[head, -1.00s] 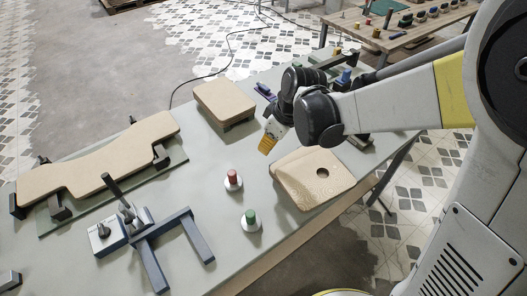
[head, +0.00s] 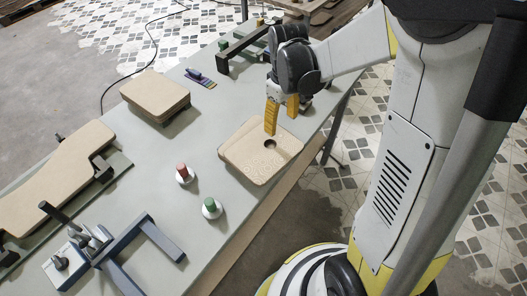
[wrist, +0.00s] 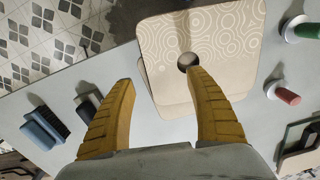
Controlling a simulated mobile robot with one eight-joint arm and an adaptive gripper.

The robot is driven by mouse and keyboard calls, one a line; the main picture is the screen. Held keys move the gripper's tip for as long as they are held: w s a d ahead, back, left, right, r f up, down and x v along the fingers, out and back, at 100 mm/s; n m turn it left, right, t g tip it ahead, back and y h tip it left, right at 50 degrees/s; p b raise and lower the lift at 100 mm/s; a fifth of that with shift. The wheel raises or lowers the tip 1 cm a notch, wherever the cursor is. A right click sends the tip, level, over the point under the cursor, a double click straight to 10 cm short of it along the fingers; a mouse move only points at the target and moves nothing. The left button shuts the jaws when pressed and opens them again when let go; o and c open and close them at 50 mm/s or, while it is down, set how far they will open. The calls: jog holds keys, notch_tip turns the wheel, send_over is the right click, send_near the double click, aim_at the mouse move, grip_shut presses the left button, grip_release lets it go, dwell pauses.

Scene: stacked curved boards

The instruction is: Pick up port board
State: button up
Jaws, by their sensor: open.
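The board with a round hole (head: 245,157), which I take to be the port board, is tan with rounded corners and tops a small stack at the table's right edge. In the wrist view this board (wrist: 225,35) shows a pale swirling line pattern, and another board's edge shows beneath it. My gripper (head: 281,122) points down at the board's far side. In the wrist view my gripper (wrist: 157,70) is open and empty. Its right fingertip appears at the hole and its left fingertip lies beyond the board's edge. Whether the right tip is inside the hole I cannot tell.
A red-topped piece (head: 184,173) and a green-topped piece (head: 211,208) stand left of the stack. A second board stack (head: 155,92) lies farther back. A blue-grey clamp frame (head: 145,250) and a long curved board (head: 60,170) are at left.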

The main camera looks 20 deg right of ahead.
aim_at(281, 136)
jog(key=f, duration=0.2)
jog(key=f+b, duration=0.2)
jog(key=f, duration=0.1)
jog(key=shift+s+a+f, duration=0.1)
jog(key=shift+s+f, duration=0.2)
jog(key=shift+f, duration=0.05)
jog(key=shift+r, duration=0.1)
jog(key=c, duration=1.1)
notch_tip(281, 136, up, 5)
jog(key=shift+f+p, duration=0.15)
jog(key=shift+p, duration=0.85)
jog(key=s+d+r+p, duration=0.1)
jog(key=s+d+r, duration=0.1)
jog(key=d, duration=0.1)
jog(key=s+d+r+p, duration=0.1)
jog(key=s+d+r, duration=0.1)
jog(key=d, duration=0.1)
jog(key=s+d+r+p, duration=0.1)
jog(key=s+d+r, duration=0.1)
jog(key=s+d, duration=0.1)
jog(key=shift+d+r, duration=0.15)
jog(key=shift+d, duration=0.05)
